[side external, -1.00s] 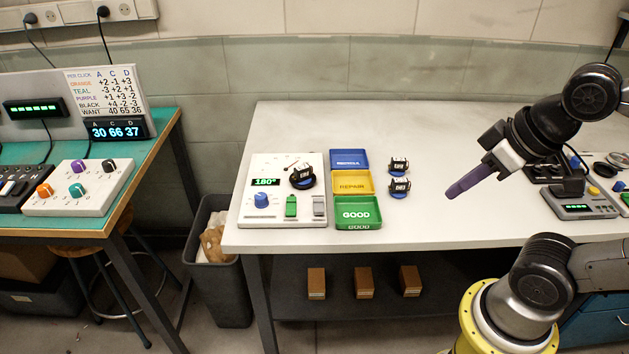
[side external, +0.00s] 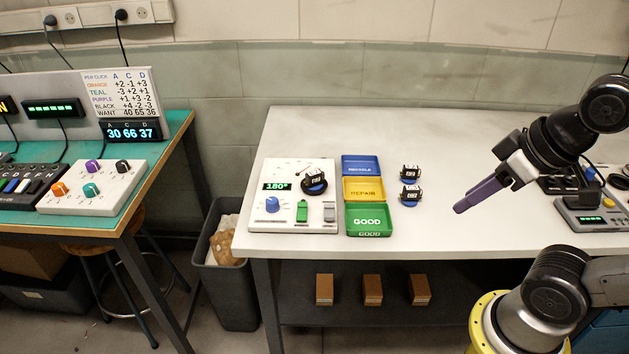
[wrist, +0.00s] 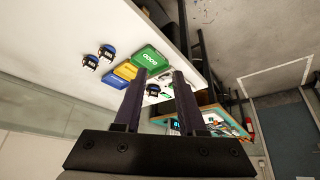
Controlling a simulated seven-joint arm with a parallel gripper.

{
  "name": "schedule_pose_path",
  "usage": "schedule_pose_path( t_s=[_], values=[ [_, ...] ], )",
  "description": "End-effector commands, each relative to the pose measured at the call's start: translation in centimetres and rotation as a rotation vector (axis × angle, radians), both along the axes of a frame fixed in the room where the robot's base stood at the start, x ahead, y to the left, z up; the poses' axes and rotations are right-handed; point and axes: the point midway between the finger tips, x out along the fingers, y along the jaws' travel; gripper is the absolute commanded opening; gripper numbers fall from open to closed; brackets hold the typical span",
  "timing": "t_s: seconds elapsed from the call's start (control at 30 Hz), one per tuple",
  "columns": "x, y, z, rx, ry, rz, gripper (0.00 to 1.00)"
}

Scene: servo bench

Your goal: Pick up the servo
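A third servo (side external: 314,181) sits on the white tester (side external: 262,222), whose display reads 180°. My gripper (side external: 462,207), with purple fingers, is in the air to the right of the two servos, apart from them. In the wrist view its fingers (wrist: 160,76) are spread with nothing between them.
Blue RECYCLE (side external: 361,168), yellow REPAIR (side external: 363,186) and green GOOD (side external: 369,235) trays stand between the tester and the two servos. Another device (side external: 590,214) is at the bench's right. The bench behind the servos is clear. A green-topped table (side external: 170,140) with a knob panel stands at left.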

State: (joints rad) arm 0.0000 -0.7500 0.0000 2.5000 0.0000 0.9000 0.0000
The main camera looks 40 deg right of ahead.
Motion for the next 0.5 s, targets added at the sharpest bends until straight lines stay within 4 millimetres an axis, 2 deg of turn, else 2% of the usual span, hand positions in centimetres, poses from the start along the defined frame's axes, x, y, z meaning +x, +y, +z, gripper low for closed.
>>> schedule_pose_path(
  t_s=[0.27, 0.37, 0.5],
  values=[
    [-0.4, 0.0, -0.1, -0.047, 0.020, 0.090, 0.40],
    [0.0, 0.0, 1.6, -0.106, 0.008, 0.201, 0.40],
    [2.1, 0.0, 5.4, -0.201, 0.006, 0.378, 0.40]
  ],
)
